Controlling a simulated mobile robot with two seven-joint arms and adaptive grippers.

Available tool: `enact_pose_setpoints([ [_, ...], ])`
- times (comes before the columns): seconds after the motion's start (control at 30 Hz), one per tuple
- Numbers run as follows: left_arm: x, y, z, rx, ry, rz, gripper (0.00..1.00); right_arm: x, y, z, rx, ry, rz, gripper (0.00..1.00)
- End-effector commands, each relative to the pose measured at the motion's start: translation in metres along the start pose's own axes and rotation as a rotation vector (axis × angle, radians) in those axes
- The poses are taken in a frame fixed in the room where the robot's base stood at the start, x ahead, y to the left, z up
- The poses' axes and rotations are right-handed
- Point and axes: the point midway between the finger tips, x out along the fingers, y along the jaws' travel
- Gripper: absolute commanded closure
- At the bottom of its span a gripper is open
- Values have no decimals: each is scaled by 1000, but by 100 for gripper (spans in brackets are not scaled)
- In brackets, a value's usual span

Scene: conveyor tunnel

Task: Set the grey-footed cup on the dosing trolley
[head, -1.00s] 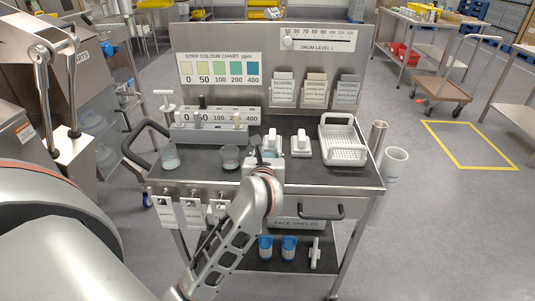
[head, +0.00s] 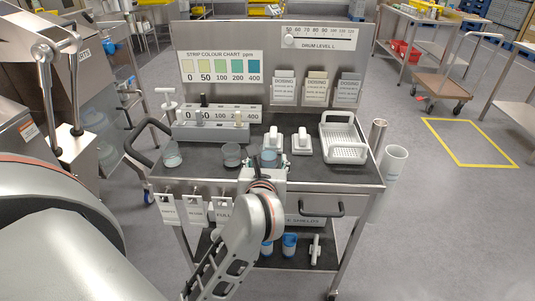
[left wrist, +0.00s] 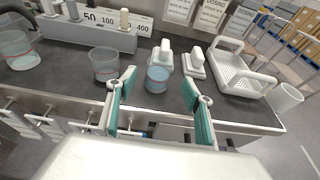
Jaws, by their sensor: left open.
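A cup with bluish content (head: 268,158) stands upright on the dark top of the dosing trolley (head: 300,177), near its front edge. It also shows in the left wrist view (left wrist: 157,79), just ahead of and between my fingertips, apparently touching neither. The colour of its foot is not clear. My left gripper (head: 263,178) is open and empty at the trolley's front edge; its teal finger pads show in the left wrist view (left wrist: 158,88). Two more clear cups stand to the left, a middle one (head: 231,155) and a far-left one (head: 172,155). My right gripper is out of view.
A white perforated basket (head: 345,155) fills the trolley's right side. A grey holder with numbers (head: 215,134) stands behind the cups. Tags hang below the front edge.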

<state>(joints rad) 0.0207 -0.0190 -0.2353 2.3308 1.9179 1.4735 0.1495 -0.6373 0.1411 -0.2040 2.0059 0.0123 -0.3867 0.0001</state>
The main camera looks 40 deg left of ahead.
Motion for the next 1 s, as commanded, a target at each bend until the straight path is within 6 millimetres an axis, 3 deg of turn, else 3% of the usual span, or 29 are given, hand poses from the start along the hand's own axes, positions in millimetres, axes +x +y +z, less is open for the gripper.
enact_pose_setpoints([
  [0.2, -32, 0, 0, -1, 1, -1, 48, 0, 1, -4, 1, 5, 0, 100],
  [0.33, -40, 2, 0, 13, -8, 8, 48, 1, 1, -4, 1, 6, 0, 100],
  [0.43, -39, 16, 6, 101, -70, 62, 48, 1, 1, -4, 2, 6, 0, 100],
  [0.6, -48, 44, 36, 536, -334, 245, 48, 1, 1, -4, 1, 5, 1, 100],
  [0.67, -58, 39, 45, 759, -446, 301, 48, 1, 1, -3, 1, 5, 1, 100],
  [0.73, -71, 22, 47, 1032, -574, 342, 48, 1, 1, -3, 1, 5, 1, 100],
  [0.87, -93, -32, 12, 1572, -790, 345, 48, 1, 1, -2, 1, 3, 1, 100],
  [0.97, -104, -72, -53, 2002, -940, 277, 48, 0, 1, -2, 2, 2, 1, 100],
  [1.0, -107, -83, -88, 2176, -996, 230, 48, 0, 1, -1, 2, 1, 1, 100],
])
